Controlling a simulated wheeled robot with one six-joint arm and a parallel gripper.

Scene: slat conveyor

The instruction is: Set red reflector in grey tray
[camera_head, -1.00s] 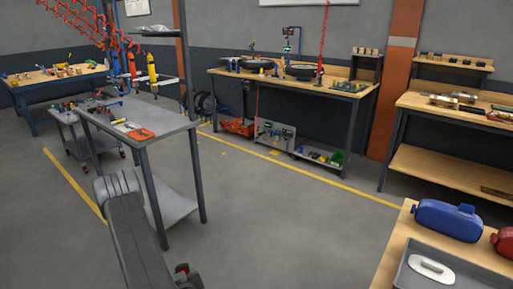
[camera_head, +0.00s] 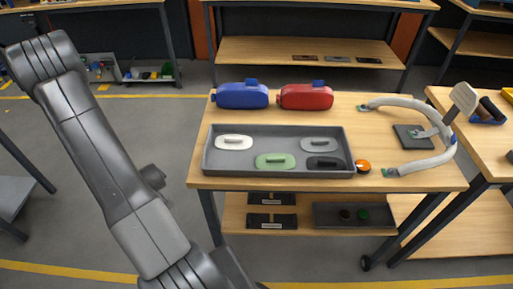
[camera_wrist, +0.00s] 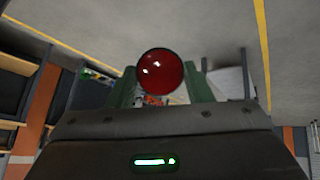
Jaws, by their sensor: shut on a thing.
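The red reflector (camera_wrist: 162,76) is a round, glossy red piece in the wrist view. My gripper (camera_wrist: 163,88) has its two green fingers on either side of it and is shut on it. The head view shows my grey arm but not clearly the gripper or the reflector. The grey tray (camera_head: 270,143) lies on a wooden table, well to the right of my arm in the head view. It holds a white oval piece (camera_head: 234,142), a green one (camera_head: 276,161), a grey one (camera_head: 319,145) and a black one (camera_head: 325,163), with bare floor between them.
A blue canister (camera_head: 241,96) and a red canister (camera_head: 306,97) stand behind the tray. An orange round piece (camera_head: 362,166) sits by its right corner. A curved grey tube (camera_head: 440,147) is at the table's right. The wooden table (camera_head: 380,112) has a lower shelf.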

